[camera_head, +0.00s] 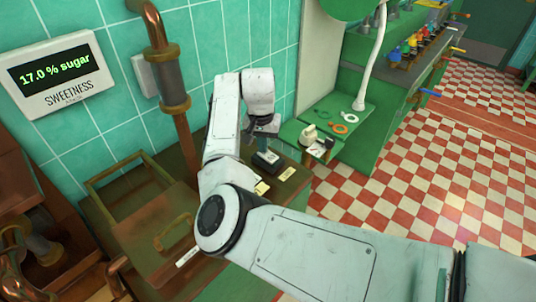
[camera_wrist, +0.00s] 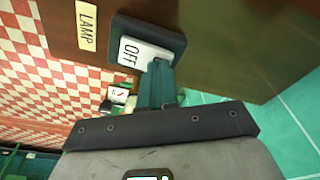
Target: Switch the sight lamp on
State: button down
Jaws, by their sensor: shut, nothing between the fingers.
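The lamp switch (camera_wrist: 138,48) is a dark frame with a pale rocker reading OFF, seen close in the wrist view. A cream LAMP label (camera_wrist: 86,25) is on the brown surface beside it. In the head view the switch (camera_head: 266,163) is a small dark block on the brown counter, partly covered by my gripper. My gripper (camera_wrist: 158,68) is shut and empty. Its fingertips overlap the rocker's edge in the wrist view; I cannot tell whether they touch it. My gripper (camera_head: 264,143) points down over the switch in the head view.
A copper pipe with a grey sight-glass section (camera_head: 168,75) rises behind my arm. A sweetness display (camera_head: 58,74) reads 17.0% sugar. A lidded copper vessel (camera_head: 155,235) stands left of my arm. A green cart (camera_head: 352,135) with small items stands right; checkered floor lies beyond.

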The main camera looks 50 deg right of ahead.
jog(key=shift+f, duration=0.25)
notch_tip(320, 180, up, 7)
jog(key=p, duration=0.6)
jog(key=shift+r+p, duration=0.1)
jog(key=shift+p, duration=0.25)
dwell(0.5)
